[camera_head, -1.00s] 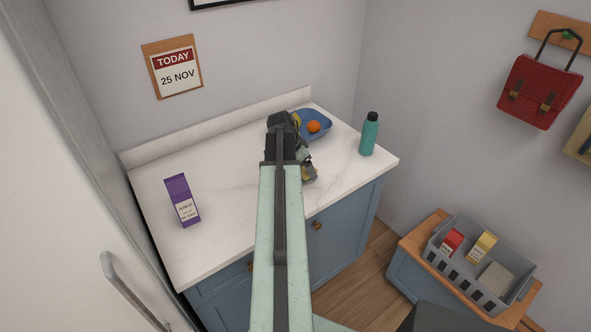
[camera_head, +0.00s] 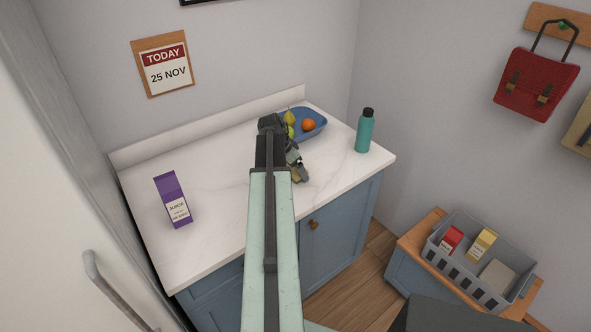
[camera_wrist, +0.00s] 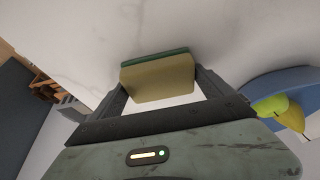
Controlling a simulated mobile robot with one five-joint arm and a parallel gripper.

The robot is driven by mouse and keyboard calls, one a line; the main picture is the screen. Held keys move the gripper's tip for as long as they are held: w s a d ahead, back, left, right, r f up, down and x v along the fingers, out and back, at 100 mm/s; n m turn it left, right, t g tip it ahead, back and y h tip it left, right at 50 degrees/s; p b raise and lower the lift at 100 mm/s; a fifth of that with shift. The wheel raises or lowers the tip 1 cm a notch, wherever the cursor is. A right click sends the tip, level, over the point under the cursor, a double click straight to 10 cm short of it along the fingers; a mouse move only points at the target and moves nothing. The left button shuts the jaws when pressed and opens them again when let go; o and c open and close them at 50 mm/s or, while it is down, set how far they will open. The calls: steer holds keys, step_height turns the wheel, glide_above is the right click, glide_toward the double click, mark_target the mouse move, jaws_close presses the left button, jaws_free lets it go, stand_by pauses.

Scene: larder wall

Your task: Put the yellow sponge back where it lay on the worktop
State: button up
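The yellow sponge (camera_wrist: 158,82) has a green layer (camera_wrist: 155,56) along its far side. It sits between the two fingers of my gripper (camera_wrist: 160,85) in the wrist view, with a fingertip against each end. The fingers appear shut on it. In the head view my gripper (camera_head: 298,168) is over the right part of the white worktop (camera_head: 225,200), near its front edge. The sponge is mostly hidden there behind the gripper. I cannot tell whether the sponge touches the worktop.
A blue tray (camera_head: 318,123) with an orange (camera_head: 308,125) and green-yellow fruit (camera_head: 289,120) lies just behind my gripper. A teal bottle (camera_head: 365,132) stands to the right. A purple juice carton (camera_head: 173,200) stands left. The worktop between carton and arm is clear.

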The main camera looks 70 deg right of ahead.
steer(key=shift+r+p, duration=0.45)
steer(key=p+v, duration=1)
steer(key=v, duration=0.1)
steer(key=shift+r, duration=0.2)
steer(key=shift+w, duration=0.1)
stand_by(0.8)
